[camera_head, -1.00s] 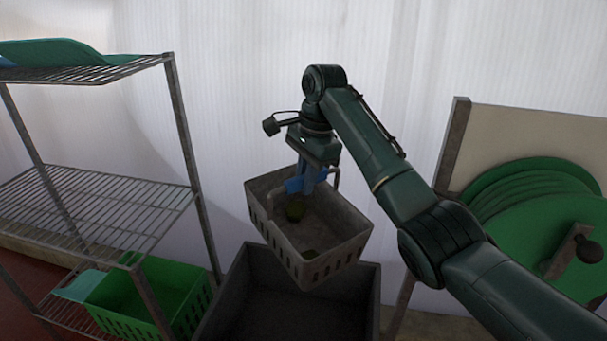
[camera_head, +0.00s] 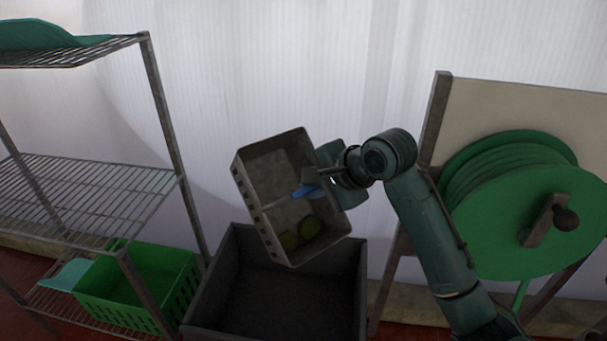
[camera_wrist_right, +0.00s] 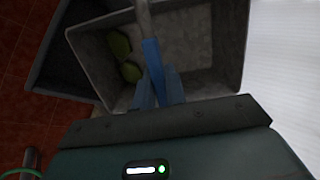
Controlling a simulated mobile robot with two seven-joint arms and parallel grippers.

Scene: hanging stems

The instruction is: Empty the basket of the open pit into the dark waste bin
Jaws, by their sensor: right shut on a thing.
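The grey basket (camera_head: 272,165) is held above the dark waste bin (camera_head: 222,290), tilted so that its inside faces my head camera. Two green round things (camera_head: 310,227) lie in its lower right part; they also show in the right wrist view (camera_wrist_right: 121,45). My right gripper (camera_head: 308,190), with blue fingers, is shut on the basket's handle (camera_wrist_right: 144,18). The bin stands below the basket, and its visible inside looks empty. My left gripper is not in view.
A wire shelf rack (camera_head: 150,110) stands at the left, with a green crate (camera_head: 140,290) on its low level. A green hose reel (camera_head: 520,215) on a board stands at the right. A pale wall is behind.

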